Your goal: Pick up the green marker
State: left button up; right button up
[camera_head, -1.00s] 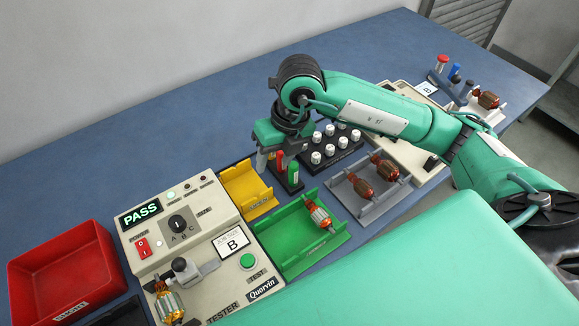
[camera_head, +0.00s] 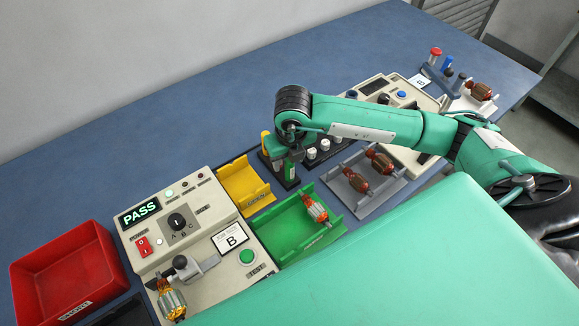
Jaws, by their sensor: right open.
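The green marker (camera_head: 290,172) stands upright in a small dark holder (camera_head: 291,184) behind the green tray; its upper part is hidden by my gripper. My right gripper (camera_head: 283,158) points down right at the marker. It is open, and I cannot tell whether its fingers touch the marker. The red marker beside it is hidden behind the gripper. My left gripper is not in view.
A yellow tray (camera_head: 238,178) and a green tray (camera_head: 283,242) with an armature lie close by. A grey tray (camera_head: 338,184) holds two armatures. The tester (camera_head: 146,262) showing PASS and a red bin (camera_head: 105,252) are at left. The back of the table is clear.

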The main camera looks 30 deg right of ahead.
aim_at(290, 171)
jog(key=shift+w+d+f+p, duration=0.1)
jog(key=shift+f+p, duration=0.1)
jog(key=shift+f, duration=0.75)
jog(key=shift+w+d+f+p, duration=0.1)
jog(key=shift+f+p, duration=0.1)
jog(key=shift+f, duration=0.75)
grip_shut()
jog(key=shift+r, duration=0.1)
